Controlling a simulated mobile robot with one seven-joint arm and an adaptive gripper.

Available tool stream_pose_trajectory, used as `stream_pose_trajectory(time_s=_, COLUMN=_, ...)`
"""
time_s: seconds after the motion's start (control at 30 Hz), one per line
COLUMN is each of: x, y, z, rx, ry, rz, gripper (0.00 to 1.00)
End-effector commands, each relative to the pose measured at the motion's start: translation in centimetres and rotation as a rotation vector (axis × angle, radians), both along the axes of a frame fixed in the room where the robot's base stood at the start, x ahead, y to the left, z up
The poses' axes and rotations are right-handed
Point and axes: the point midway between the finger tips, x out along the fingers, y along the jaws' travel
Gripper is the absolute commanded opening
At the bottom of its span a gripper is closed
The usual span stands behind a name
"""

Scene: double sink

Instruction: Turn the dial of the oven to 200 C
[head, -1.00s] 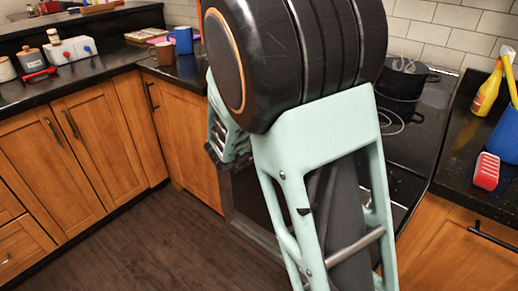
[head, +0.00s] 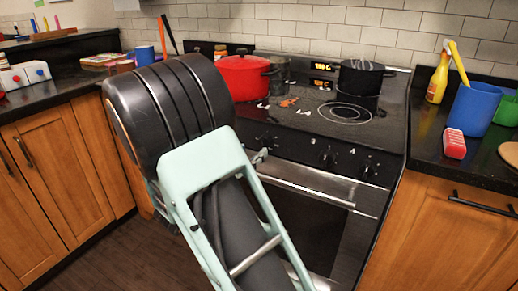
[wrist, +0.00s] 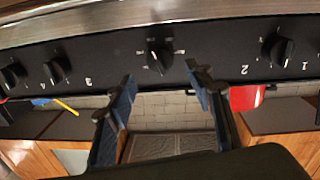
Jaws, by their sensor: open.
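The oven (head: 312,215) stands in the middle of the head view, with a black control panel of dials on its front. In the wrist view the middle dial (wrist: 158,54) has small marks around it and no large number beside it. Its setting is too small to read. My gripper (wrist: 163,80) is open and empty, its two dark fingers apart just below the middle dial in the picture, one to each side. In the head view a fingertip (head: 261,156) shows near the left part of the panel; my arm hides the rest.
Other dials (wrist: 278,48) flank the middle one, near numbers. A red pot (head: 243,78) and a black pot (head: 360,78) stand on the cooktop. A handle bar (head: 310,190) crosses the oven door. A red-and-white sponge (head: 455,144) and blue container (head: 474,108) are on the right counter.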

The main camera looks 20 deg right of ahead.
Motion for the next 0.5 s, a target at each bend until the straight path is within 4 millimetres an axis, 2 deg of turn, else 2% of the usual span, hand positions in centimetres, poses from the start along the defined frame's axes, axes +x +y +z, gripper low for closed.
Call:
stream_pose_trajectory(time_s=0.03, x=0.5, y=-1.0, z=-0.2, rx=-0.001, ry=-0.001, rz=-0.003, gripper=0.48)
stream_pose_trajectory(time_s=0.2, x=2.2, y=-3.3, z=-0.2, rx=0.0, ry=-0.001, rz=-0.002, gripper=0.48)
stream_pose_trajectory(time_s=0.5, x=3.4, y=-5.0, z=0.0, rx=-0.001, ry=0.0, rz=0.0, gripper=0.48)
